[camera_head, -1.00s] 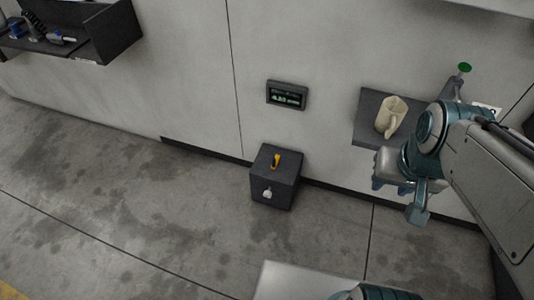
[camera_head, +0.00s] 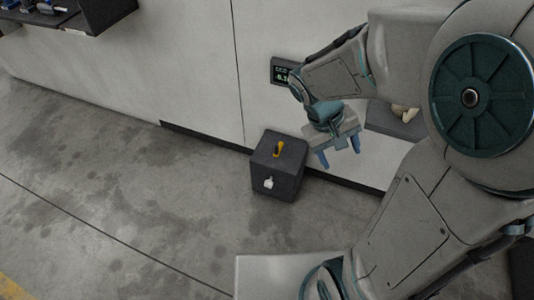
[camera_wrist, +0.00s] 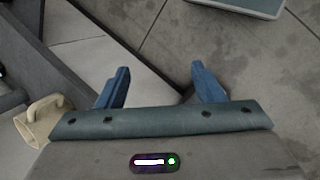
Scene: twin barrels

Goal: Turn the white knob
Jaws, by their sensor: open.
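The white knob (camera_head: 268,184) is on the front face of a dark box (camera_head: 285,185) that stands on the floor against the wall. A yellow-orange handle (camera_head: 279,148) is on top of the same box. My gripper (camera_head: 339,158) is open and empty, to the right of the box and apart from it in the head view. In the wrist view my gripper (camera_wrist: 165,88) shows two blue fingers spread apart with nothing between them. The white knob is not visible in the wrist view.
A dark wall shelf (camera_head: 392,121) at the right bears a cream mug, partly hidden by my arm; the mug (camera_wrist: 40,121) also shows in the wrist view. A wall display (camera_head: 281,72) is above the box. The floor left of the box is clear.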

